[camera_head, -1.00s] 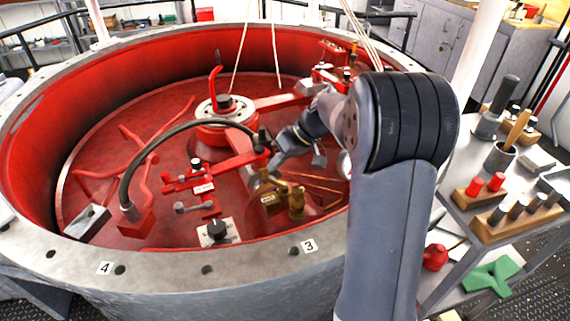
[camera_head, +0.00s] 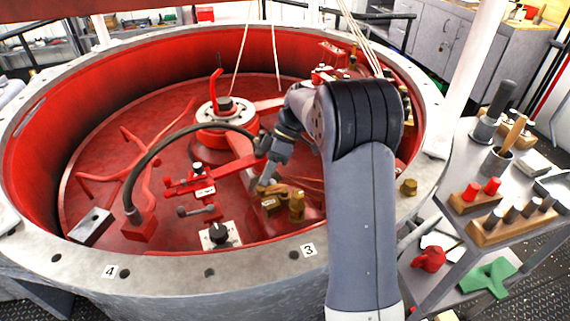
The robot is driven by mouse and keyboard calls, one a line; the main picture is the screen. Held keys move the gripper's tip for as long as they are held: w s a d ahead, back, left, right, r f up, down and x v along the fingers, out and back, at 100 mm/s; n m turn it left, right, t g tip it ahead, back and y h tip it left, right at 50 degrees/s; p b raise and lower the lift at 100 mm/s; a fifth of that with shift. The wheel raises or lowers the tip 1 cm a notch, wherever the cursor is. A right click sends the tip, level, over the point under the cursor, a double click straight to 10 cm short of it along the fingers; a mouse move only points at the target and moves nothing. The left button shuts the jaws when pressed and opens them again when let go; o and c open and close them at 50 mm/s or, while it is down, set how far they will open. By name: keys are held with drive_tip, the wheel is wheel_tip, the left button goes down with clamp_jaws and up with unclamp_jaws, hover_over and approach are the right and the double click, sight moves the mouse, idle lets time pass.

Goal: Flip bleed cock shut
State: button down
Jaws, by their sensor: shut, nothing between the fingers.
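The bleed cock appears to be the small brass fitting (camera_head: 297,206) on the red floor of the round pit, near the front rim. A brass arm or handle runs left from it toward a brass tag (camera_head: 270,203). My gripper (camera_head: 256,186) is shut and empty, pointing down just behind and left of the brass parts. Its fingertips are very close to the brass handle; I cannot tell whether they touch it. My arm hides the pit floor to the right of the fitting.
A black knob (camera_head: 219,233) on a white plate stands in front. The pit's grey rim (camera_head: 180,272) surrounds everything. A tool cart (camera_head: 455,190) stands right.

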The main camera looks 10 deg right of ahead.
drive_tip(key=shift+s+a, duration=0.15)
drive_tip(key=shift+s, duration=0.05)
idle(0.5)
drive_tip(key=p+v, duration=0.1)
drive_tip(key=v, duration=1)
drive_tip(key=shift+p, duration=0.3)
drive_tip(key=shift+f, duration=0.15)
